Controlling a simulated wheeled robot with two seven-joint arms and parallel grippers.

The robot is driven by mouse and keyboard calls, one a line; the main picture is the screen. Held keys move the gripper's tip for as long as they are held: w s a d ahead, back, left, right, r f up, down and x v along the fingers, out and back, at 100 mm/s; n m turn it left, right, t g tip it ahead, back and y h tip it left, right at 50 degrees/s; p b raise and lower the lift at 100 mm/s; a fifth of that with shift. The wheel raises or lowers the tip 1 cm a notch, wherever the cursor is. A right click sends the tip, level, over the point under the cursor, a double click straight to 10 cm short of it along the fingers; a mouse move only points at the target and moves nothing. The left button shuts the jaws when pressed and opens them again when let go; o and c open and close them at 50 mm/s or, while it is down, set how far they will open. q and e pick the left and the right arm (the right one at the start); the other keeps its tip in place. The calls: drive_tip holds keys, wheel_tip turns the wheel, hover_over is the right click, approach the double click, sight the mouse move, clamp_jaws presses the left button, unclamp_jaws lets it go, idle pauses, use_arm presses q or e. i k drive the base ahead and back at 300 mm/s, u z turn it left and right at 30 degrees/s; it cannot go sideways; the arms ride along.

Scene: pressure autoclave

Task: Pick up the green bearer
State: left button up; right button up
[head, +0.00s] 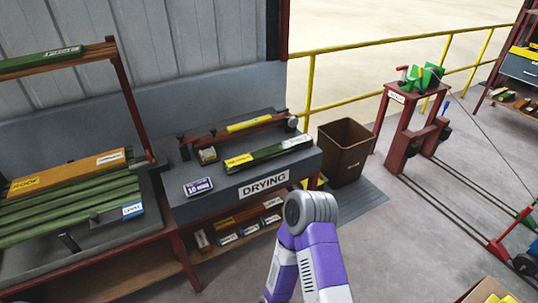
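Several long green pieces are in view, and I cannot tell from their labels which is the bearer. One green piece (268,153) with a yellow label at its left end and a white label at its right end lies on the dark drying bench (219,202). Several green bars (72,211) lie side by side on the left bench, under an orange-brown board. Another green piece (40,59) lies on the raised rail at upper left. A purple arm of mine with a grey joint rises at bottom centre. Neither gripper shows.
A reddish-brown bar (237,131) with a yellow label lies at the back of the drying bench. A brown bin (346,150) stands right of the bench. Open floor with rails lies to the right.

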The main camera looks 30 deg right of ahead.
sight(240, 163)
drive_tip(key=z, duration=1.35)
drive_tip(key=i, duration=1.75)
drive_tip(key=z, duration=1.9)
drive_tip(key=i, duration=0.8)
drive_tip(key=u, duration=3.8)
